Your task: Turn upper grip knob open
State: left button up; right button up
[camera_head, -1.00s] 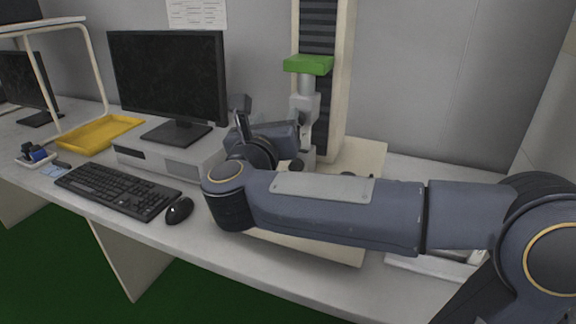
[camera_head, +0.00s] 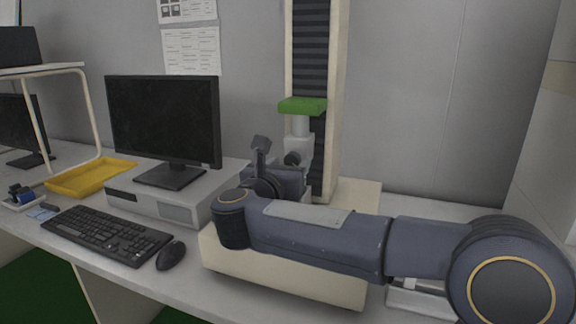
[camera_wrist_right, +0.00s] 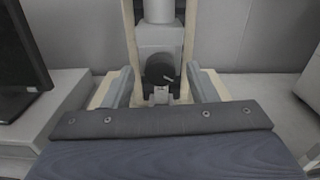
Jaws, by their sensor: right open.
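The testing machine (camera_head: 338,110) is a tall cream column with a dark ribbed strip and a green block (camera_head: 302,106). Below the block is a grey upper grip with a round dark upper grip knob (camera_head: 292,158). In the right wrist view the knob (camera_wrist_right: 160,68) faces the camera, with a light mark on its face. My right gripper (camera_wrist_right: 159,76) is open, one finger on each side of the knob, with visible gaps. In the head view my right gripper (camera_head: 272,165) is beside the grip, partly hidden by its own wrist. My left gripper is not in view.
A monitor (camera_head: 163,118) on a grey case (camera_head: 190,210) stands left of the machine. A keyboard (camera_head: 106,234), mouse (camera_head: 171,255) and yellow tray (camera_head: 92,177) lie farther left. The machine's cream base (camera_head: 285,268) lies under my right arm. The wall is close behind.

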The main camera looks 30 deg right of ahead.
jog(key=c, duration=1)
